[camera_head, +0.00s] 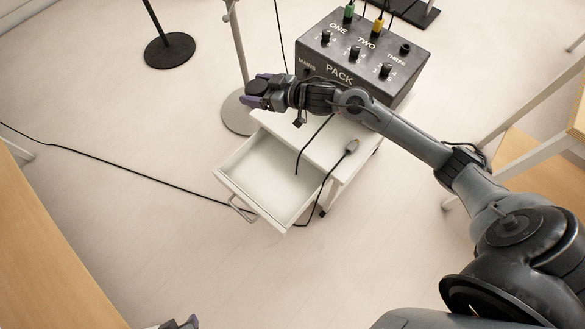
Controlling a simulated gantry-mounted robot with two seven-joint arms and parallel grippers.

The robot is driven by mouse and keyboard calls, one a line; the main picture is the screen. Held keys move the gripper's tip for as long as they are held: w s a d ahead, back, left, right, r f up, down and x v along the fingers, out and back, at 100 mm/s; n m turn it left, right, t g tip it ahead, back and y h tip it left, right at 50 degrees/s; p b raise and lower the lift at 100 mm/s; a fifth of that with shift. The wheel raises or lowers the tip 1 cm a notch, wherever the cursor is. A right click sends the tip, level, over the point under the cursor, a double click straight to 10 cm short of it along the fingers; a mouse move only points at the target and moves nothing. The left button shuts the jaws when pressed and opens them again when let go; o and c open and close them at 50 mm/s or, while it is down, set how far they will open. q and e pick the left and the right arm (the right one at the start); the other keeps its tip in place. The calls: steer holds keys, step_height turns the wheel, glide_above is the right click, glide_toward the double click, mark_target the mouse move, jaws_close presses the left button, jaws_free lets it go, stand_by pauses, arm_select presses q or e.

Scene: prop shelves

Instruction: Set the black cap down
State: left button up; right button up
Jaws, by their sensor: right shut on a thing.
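My right gripper (257,90) reaches in from the right and hangs above the back left of the white drawer unit, left of the dark box. It is shut on a small dark thing between its purple-tipped fingers, which I take to be the black cap (255,88); its shape is mostly hidden by the fingers.
The white drawer unit (328,152) has its drawer (262,186) pulled open; a cable hangs over it. The dark PACK box (372,50) stands on the unit's back part. Stand bases (169,50) and cables lie on the pale floor. Wooden tables (40,245) flank the scene.

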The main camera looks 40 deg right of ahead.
steer(key=s+f+t+b, duration=0.1)
steer(key=s+f+b, duration=0.2)
steer(key=f, duration=0.5)
steer(key=s+f+t+b, duration=0.1)
steer(key=s+f+b, duration=0.15)
steer(key=f, duration=0.65)
steer(key=w+a+f+b, duration=0.3)
steer(key=a+f+b, duration=0.6)
steer(key=a+f, duration=0.1)
steer(key=shift+a+f, duration=0.15)
steer(key=shift+f, duration=0.05)
steer(key=shift+f+b, duration=0.3)
steer(key=shift+f, duration=0.3)
steer(key=o, duration=1.1)
